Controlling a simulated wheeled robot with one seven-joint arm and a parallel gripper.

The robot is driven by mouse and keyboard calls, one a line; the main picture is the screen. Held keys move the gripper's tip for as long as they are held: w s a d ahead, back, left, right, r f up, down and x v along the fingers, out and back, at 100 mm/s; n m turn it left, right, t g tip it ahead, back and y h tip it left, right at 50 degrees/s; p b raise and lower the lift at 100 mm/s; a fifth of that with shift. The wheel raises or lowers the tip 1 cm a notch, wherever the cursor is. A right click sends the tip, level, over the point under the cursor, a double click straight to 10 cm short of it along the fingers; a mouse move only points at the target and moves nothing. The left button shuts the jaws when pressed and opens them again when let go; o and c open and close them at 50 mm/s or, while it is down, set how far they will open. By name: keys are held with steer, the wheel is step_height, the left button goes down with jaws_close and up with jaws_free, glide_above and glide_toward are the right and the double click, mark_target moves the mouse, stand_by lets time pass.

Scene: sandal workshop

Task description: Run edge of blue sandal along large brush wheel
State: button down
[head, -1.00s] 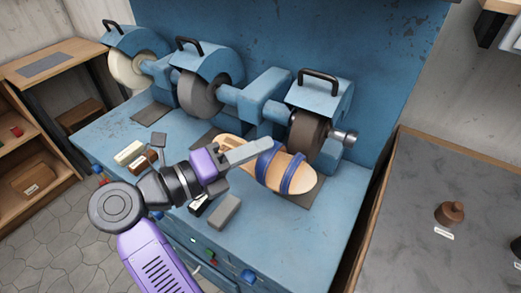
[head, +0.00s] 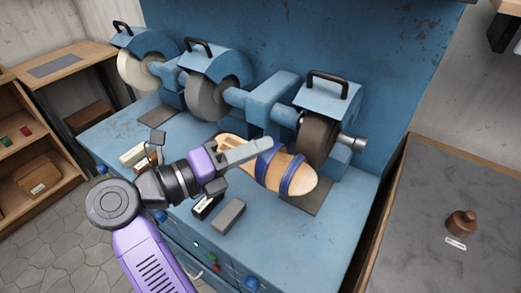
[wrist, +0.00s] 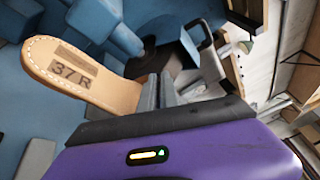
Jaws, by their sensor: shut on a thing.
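The blue sandal (head: 300,178) has a tan sole and two blue straps. My gripper (head: 245,153) is shut on it and holds it above the blue bench, in front of the rightmost wheel. In the wrist view, the sandal's sole (wrist: 85,78), marked "37 R", sticks out from between the fingers (wrist: 160,92). The large brown brush wheel (head: 317,140) sits under a blue hood with a black handle, just behind the sandal. In the head view the sandal's far edge is close to the wheel; I cannot tell whether they touch.
A grey wheel (head: 208,98) and a pale wheel (head: 135,68) stand further left on the same machine. A grey block (head: 229,216) and several small items lie on the bench (head: 320,235) near my arm. A grey-topped table (head: 425,200) stands at right.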

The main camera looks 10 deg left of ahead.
steer(key=shift+w+a+b, duration=0.25)
steer(key=shift+a+b, duration=0.25)
steer(key=shift+a, duration=0.1)
steer(key=shift+w+a+b, duration=0.2)
steer(key=shift+a+b, duration=0.3)
steer(key=shift+a, duration=0.05)
stand_by(1.5)
steer(key=shift+w+a+b, duration=0.1)
steer(key=shift+a+b, duration=0.2)
steer(key=shift+b, duration=0.05)
steer(key=shift+a+r, duration=0.1)
steer(key=shift+a, duration=0.15)
steer(key=shift+w+r+b, duration=0.1)
steer(key=shift+w+b, duration=0.2)
stand_by(1.8)
steer(key=shift+s, duration=0.15)
steer(key=shift+s+a+f, duration=0.2)
steer(key=shift+s, duration=0.4)
steer(key=shift+s, duration=0.1)
steer(key=s, duration=0.1)
steer(key=s+a+f+b, duration=0.1)
steer(key=s, duration=0.1)
steer(key=s+a, duration=0.1)
steer(key=s, duration=0.1)
steer(key=shift+s+f, duration=0.15)
steer(key=shift+f, duration=0.1)
